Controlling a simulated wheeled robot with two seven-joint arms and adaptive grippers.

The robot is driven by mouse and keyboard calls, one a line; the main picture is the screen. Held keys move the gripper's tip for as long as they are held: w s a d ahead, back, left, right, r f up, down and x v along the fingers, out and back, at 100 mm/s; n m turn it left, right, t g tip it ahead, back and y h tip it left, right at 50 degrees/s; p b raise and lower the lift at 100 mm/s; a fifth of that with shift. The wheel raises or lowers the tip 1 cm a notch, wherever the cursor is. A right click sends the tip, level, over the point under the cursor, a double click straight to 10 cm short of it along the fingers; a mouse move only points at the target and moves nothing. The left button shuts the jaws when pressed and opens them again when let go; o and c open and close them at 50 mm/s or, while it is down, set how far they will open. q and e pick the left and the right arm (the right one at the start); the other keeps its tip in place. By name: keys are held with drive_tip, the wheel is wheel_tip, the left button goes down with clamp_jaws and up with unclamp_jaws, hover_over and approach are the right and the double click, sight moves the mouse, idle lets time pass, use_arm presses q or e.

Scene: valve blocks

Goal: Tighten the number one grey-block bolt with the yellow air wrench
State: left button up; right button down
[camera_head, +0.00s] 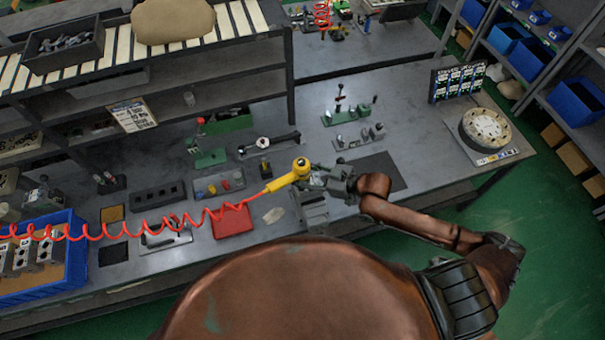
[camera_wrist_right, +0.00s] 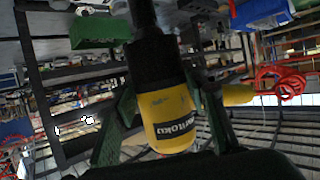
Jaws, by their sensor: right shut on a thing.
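The yellow air wrench (camera_head: 283,181) is in the right gripper (camera_head: 312,177), above the bench. In the right wrist view the wrench's yellow body (camera_wrist_right: 168,117) sits between the two green fingers, with its black part pointing up the picture. A grey block (camera_head: 314,212) shows just below the wrench and gripper at the bench's front edge. Its bolts are too small or hidden to tell, and I cannot tell whether the wrench touches it. My left gripper is not in view.
A red coiled hose (camera_head: 120,232) runs left from the wrench. A blue crate (camera_head: 72,262) with several grey blocks stands at the left. A red box (camera_head: 232,221) and a dark block with holes (camera_head: 157,196) lie on the bench. A dark mat (camera_head: 383,172) lies to the right.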

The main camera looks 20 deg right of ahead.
sight(305, 164)
drive_tip(key=shift+f, duration=0.3)
idle(2.7)
drive_tip(key=shift+r, duration=0.2)
drive_tip(key=shift+w+r+p, duration=0.1)
drive_tip(key=shift+r+p, duration=0.2)
drive_tip(key=shift+p, duration=0.2)
drive_tip(key=shift+r+p, duration=1.75)
drive_tip(key=shift+r, duration=0.25)
drive_tip(key=shift+r+p, duration=0.55)
drive_tip(key=shift+r, duration=0.75)
